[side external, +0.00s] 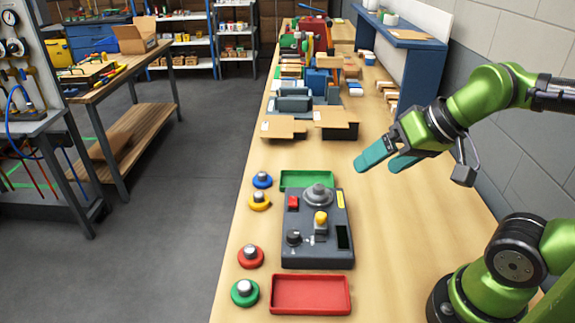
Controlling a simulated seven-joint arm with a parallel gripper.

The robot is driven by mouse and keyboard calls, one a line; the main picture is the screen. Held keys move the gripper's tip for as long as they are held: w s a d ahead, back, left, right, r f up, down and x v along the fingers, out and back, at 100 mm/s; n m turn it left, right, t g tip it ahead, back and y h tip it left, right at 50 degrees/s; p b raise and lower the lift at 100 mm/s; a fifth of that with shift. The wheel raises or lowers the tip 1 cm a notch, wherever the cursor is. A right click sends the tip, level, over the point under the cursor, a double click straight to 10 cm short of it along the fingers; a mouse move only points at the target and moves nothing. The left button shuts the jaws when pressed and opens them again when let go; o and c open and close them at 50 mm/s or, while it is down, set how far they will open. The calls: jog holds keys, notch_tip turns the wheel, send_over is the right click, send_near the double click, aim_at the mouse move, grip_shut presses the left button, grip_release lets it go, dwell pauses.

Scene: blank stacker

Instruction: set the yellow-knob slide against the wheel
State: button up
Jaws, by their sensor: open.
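The dark grey stacker unit (288,255) lies on the wooden bench. The yellow-knob slide (320,219) stands on its top, near the middle. The grey wheel (318,194) is at the unit's far end, behind the slide. A small space seems to show between the slide and the wheel, but its size is hard to judge. My gripper (379,163) has teal fingers, is open and empty, and hangs above the bench to the right of the unit and higher. It touches nothing. No part of the slide is held.
A green tray (290,180) sits behind the unit and a red tray (311,310) in front. Blue, yellow, red (250,257) and green knobbed discs stand along the left edge. A red button (293,202) and black knob (293,238) are on the unit. Bench right of it is clear.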

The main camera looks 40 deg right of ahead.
aim_at(321, 215)
dwell(0.3)
jog(key=shift+c, duration=0.9)
jog(key=shift+w+a+f, duration=0.1)
jog(key=shift+f, duration=0.25)
jog(key=shift+c, duration=1.3)
jog(key=w+a+n+g, duration=0.1)
jog(key=w+g, duration=0.1)
jog(key=w, duration=0.1)
jog(key=w+n+g+h, duration=0.1)
jog(key=w+g, duration=0.1)
jog(key=w, duration=0.1)
jog(key=w+a+n+g, duration=0.1)
jog(key=w+g, duration=0.1)
jog(key=w, duration=0.1)
jog(key=shift+w+a+f, duration=0.25)
jog(key=shift+a+f, duration=0.1)
jog(key=shift+f, duration=0.05)
jog(key=shift+c, duration=0.9)
jog(key=shift+n+g+h, duration=0.5)
jog(key=shift+g, duration=0.1)
jog(key=f, duration=1.5)
jog(key=shift+w+f, duration=0.15)
jog(key=shift+w, duration=0.25)
grip_shut()
